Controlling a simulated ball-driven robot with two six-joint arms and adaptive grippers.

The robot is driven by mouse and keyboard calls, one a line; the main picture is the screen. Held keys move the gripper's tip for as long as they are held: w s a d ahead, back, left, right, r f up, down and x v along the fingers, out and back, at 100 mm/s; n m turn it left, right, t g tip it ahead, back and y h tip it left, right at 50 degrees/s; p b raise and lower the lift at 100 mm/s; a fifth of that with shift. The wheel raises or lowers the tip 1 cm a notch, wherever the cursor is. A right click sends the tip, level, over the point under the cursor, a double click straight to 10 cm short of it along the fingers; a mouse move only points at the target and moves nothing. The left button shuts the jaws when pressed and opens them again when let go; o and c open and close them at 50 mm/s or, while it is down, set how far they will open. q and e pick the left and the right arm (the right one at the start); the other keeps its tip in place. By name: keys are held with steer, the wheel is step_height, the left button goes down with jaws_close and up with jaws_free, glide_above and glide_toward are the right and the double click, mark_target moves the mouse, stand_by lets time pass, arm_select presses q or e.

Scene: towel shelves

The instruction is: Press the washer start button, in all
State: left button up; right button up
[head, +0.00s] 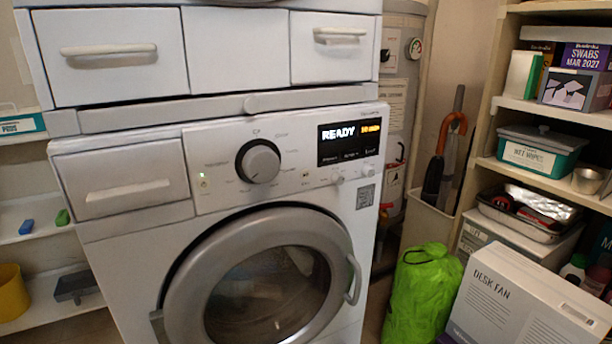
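The white washer (220,225) fills the middle of the head view, its round grey-framed door (188,290) appearing shut. Dim contents show through the glass (268,300). The control panel has a silver dial (263,164) and a dark display (348,143) reading READY with smaller orange text. A small button (204,185) with a green light sits at the panel's left. More small controls (339,180) lie under the display. Their labels are too small to read, so I cannot tell which is the start button. Neither gripper is in view.
A white unit with drawers (110,55) is stacked above the washer. A bright green bag (421,295) and a desk fan box (525,300) stand at the lower right. Shelves (545,180) with boxes line the right side.

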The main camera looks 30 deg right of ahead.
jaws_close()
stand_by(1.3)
